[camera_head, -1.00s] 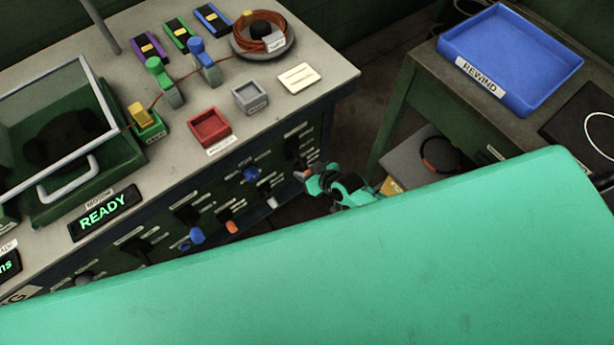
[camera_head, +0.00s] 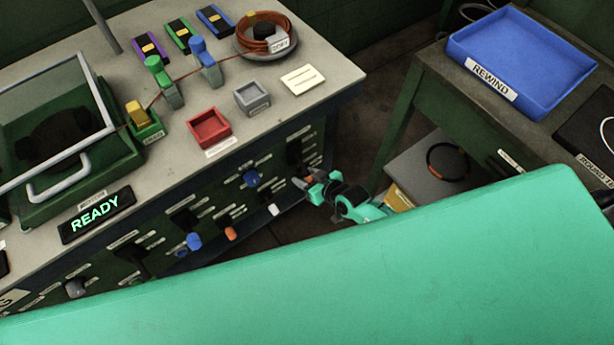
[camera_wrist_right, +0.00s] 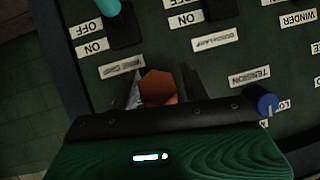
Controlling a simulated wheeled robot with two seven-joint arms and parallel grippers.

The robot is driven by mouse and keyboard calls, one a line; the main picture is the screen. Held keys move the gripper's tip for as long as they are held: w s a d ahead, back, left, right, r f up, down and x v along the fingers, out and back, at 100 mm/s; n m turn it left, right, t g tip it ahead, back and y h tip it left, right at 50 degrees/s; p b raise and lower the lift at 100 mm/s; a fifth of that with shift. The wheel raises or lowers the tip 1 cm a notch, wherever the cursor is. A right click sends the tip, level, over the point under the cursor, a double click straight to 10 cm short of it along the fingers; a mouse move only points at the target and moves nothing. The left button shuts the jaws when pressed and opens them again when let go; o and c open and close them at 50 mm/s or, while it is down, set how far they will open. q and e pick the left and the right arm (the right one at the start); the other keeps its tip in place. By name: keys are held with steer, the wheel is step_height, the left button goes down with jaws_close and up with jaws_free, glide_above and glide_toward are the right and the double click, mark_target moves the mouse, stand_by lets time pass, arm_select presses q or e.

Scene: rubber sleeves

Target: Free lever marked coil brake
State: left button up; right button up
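The dark green front panel (camera_head: 215,215) of the bench carries several levers and knobs with small labels. None that I can read says coil brake. My right gripper (camera_head: 308,183) is at the panel's right end. In the right wrist view its two fingers (camera_wrist_right: 164,90) stand apart, on either side of an orange-brown knob (camera_wrist_right: 158,87). A gap shows on the right; I cannot tell whether the left finger touches it. A teal-tipped lever (camera_wrist_right: 110,8) is near the ON and OFF labels. My left gripper is not in view.
A blue knob (camera_head: 251,178), which also shows in the wrist view (camera_wrist_right: 266,102), an orange knob (camera_head: 230,233) and a white lever (camera_head: 273,210) are nearby. The benchtop holds a red tray (camera_head: 209,142) and a coil dish (camera_head: 264,52). A blue REWIND tray (camera_head: 545,75) sits on the right table.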

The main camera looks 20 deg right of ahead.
steer(key=shift+o, duration=0.2)
steer(key=v, duration=1.3)
steer(key=shift+s+d+r, duration=0.2)
steer(key=shift+s, duration=0.1)
steer(key=shift+p, duration=0.3)
